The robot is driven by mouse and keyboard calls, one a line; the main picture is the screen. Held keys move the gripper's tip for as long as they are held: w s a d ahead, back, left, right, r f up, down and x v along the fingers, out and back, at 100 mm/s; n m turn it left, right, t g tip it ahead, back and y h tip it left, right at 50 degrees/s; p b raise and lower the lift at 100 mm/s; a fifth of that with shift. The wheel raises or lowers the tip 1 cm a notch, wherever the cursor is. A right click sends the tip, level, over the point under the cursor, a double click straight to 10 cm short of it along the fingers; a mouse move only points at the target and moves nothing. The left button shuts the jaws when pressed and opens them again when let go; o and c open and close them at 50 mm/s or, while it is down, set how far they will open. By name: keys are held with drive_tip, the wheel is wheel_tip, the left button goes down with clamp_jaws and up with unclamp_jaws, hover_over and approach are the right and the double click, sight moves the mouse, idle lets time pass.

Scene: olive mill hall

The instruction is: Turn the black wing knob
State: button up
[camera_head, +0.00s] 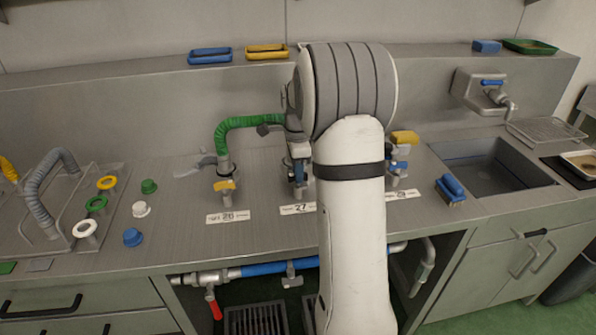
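My white and grey arm (352,200) rises through the middle of the view and covers part of the bench. I cannot tell whether my gripper touches any of these.
A yellow-handled valve (225,186) with the green hose (240,123) stands to the left, and blue and yellow handles (403,138) to the right. A blue brush (451,188) lies near the sink (490,170). Coloured caps (141,209) and a grey hose (42,185) occupy the left bench.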

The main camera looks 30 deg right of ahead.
drive_tip(key=shift+f, duration=0.3)
clamp_jaws()
